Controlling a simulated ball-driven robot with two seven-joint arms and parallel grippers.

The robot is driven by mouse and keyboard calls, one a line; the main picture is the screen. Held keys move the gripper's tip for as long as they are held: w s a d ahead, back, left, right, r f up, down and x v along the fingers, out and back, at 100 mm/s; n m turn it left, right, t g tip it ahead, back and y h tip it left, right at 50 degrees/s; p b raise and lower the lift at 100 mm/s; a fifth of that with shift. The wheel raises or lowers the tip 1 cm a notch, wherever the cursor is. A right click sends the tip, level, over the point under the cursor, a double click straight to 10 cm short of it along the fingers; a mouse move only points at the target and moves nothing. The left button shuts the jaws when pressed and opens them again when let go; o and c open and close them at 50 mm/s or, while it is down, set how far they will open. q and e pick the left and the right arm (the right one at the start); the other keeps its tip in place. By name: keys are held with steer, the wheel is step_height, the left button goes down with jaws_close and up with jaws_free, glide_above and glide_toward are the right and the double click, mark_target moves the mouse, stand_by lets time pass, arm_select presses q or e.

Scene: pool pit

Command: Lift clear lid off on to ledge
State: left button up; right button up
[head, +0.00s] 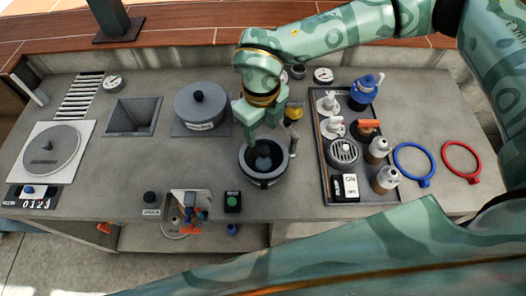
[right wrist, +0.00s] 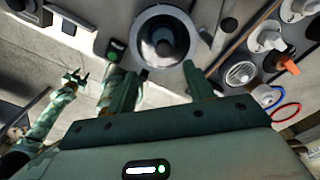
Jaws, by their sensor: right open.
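The round grey strainer pot (head: 250,176) stands at the middle of the counter. Its clear lid (head: 263,158) appears to sit in the mouth, with dark shapes showing through it. In the right wrist view the lid (right wrist: 163,40) is a glossy disc inside the pot's rim. My right gripper (head: 262,122) is open and empty above the pot's far side, fingers pointing down at it. In the right wrist view its fingers (right wrist: 160,85) spread to either side below the pot. My left gripper (right wrist: 74,78) seems to show small at the left there; its jaws are unclear.
A lidded grey pot (head: 200,106) and a square opening (head: 133,116) lie to the left. A dark tray (head: 323,150) with valves and bottles stands right of the strainer pot. A green-button box (head: 232,202) is at the front. The counter between the opening and sink is bare.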

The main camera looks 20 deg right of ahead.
mark_target(264, 149)
step_height(264, 149, down, 4)
steer(key=shift+w+r, duration=0.15)
steer(key=shift+r, duration=0.1)
steer(key=shift+f, duration=0.6)
steer(key=f, duration=0.5)
steer(key=shift+d, duration=0.3)
arm_select(q)
steer(key=shift+w+r, duration=0.1)
steer(key=shift+w, duration=0.5)
arm_select(e)
jaws_close()
arm_select(q)
steer(key=shift+s, duration=0.1)
arm_select(e)
steer(key=shift+r, duration=0.15)
